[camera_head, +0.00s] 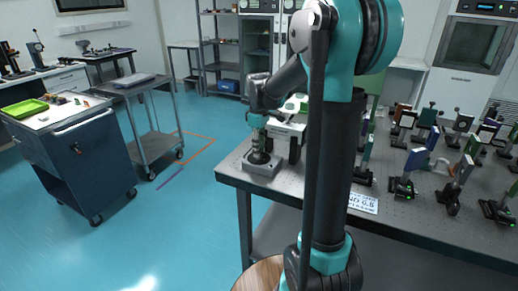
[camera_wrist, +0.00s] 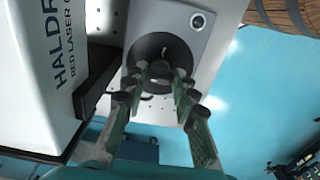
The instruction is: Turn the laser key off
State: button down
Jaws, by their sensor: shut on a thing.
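The laser key box is a small grey box (camera_head: 262,168) at the near left corner of the optical table. In the wrist view its grey top face (camera_wrist: 205,50) has a dark round key switch and a small round silver part (camera_wrist: 198,20). My gripper (camera_head: 258,153) points down onto this box. In the wrist view my gripper (camera_wrist: 162,74) has its fingertips over the key switch, closed on the dark key (camera_wrist: 161,58). The fingers mostly hide the key, so I cannot tell its angle. The white laser housing (camera_wrist: 45,70), lettered "RED LASER", stands beside the box.
The optical table (camera_head: 285,190) holds several optic mounts (camera_head: 404,187) at the right. A label plate (camera_head: 362,203) lies near its front edge. A blue cart (camera_head: 92,165) with a green tray (camera_head: 25,108) stands left.

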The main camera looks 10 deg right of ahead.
dwell(0.4)
jog(key=c, duration=1.2)
grip_release()
notch_tip(320, 180, up, 12)
